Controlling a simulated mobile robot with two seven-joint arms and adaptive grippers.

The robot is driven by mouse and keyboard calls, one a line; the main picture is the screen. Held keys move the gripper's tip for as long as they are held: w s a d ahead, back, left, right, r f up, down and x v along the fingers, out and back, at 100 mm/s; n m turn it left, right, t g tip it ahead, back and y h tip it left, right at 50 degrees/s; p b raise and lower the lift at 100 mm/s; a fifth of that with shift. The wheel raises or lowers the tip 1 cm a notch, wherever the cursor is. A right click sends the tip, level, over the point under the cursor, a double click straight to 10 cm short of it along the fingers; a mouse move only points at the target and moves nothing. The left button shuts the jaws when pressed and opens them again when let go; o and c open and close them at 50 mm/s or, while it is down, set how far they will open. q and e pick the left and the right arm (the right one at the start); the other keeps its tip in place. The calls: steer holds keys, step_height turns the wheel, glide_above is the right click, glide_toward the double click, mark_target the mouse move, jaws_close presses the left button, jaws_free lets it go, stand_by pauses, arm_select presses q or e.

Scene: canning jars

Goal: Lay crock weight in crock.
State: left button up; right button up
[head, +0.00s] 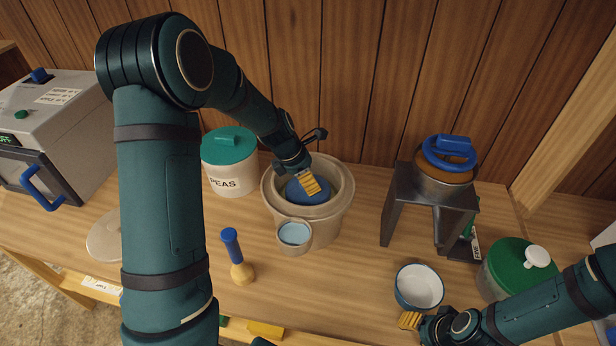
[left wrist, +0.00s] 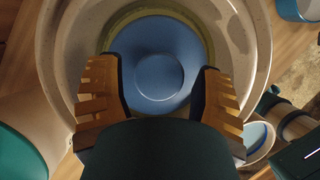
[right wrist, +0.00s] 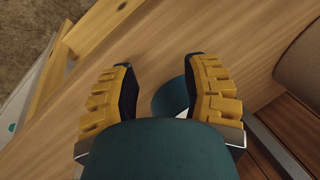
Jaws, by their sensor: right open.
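The crock (head: 345,190) is a wide beige tub near the back of the table. A round blue disc (head: 296,190), which looks like the crock weight, lies inside it, flat and roughly centred. In the left wrist view the disc (left wrist: 160,38) has a raised round middle, and the crock's pale walls (left wrist: 245,50) surround it. My left gripper (head: 312,183) reaches into the crock mouth above the disc. Its fingers (left wrist: 162,85) are spread apart over opposite sides of the disc, with nothing visibly gripped. My right gripper (head: 410,318) is open and empty beside the white bowl.
A small cup (head: 294,236) is at the crock's front rim. A PEAS canister (head: 230,178) stands left, a blue-handled wooden tool (head: 236,255) in front. A metal stand with a blue-topped jar (head: 446,180), the bowl (head: 419,287) and a green-lidded jar (head: 518,268) are right.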

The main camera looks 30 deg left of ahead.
arm_select(q)
steer(key=shift+o, duration=0.3)
steer(key=shift+s, duration=0.1)
steer(key=v, duration=1.2)
steer(key=shift+f, duration=0.1)
arm_select(e)
steer(key=shift+s+d, duration=0.1)
steer(key=shift+s, duration=0.05)
